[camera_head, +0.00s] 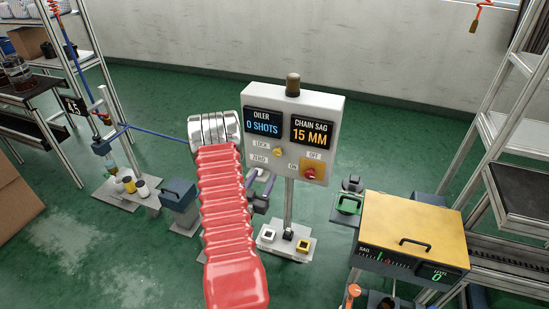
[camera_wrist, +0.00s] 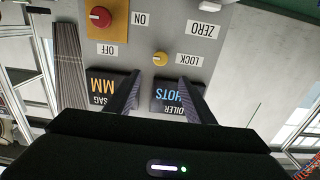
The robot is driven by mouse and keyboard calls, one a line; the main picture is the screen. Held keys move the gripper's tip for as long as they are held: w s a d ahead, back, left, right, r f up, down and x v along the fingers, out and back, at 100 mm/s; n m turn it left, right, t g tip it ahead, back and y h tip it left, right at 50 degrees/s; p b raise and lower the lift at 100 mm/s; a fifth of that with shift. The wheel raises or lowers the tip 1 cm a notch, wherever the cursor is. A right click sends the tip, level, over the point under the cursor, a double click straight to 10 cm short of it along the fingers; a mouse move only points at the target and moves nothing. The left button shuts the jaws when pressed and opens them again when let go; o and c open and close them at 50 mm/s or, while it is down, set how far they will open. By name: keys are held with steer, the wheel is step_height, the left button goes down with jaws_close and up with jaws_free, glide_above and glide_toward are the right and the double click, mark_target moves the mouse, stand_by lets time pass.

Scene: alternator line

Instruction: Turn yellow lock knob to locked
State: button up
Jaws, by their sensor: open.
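The small yellow lock knob (camera_head: 278,152) is on the front of the grey control panel (camera_head: 330,107), right of a LOCK label. In the wrist view, which is upside down, the knob (camera_wrist: 160,59) lies beside the LOCK label (camera_wrist: 190,61). Its pointing direction is too small to tell. My gripper (camera_wrist: 160,84) is open and empty. Its two dark fingers stand apart in front of the panel, with the knob showing between and beyond their tips. No contact with the knob shows. In the head view my red arm hides part of the gripper.
A red knob (camera_wrist: 101,17) on a yellow plate sits beside the lock knob, with ON and OFF labels. A white ZERO button (camera_wrist: 211,2) is near. Two displays (camera_head: 262,124) read 0 SHOTS and 15 MM. A yellow-topped box (camera_head: 412,222) stands at right.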

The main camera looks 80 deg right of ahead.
mark_target(276, 154)
steer(key=shift+d, duration=0.1)
steer(key=d, duration=0.4)
steer(key=s+d, duration=0.1)
steer(key=d, duration=0.8)
steer(key=shift+s+d, duration=0.15)
steer(key=shift+d, duration=0.1)
steer(key=c, duration=1)
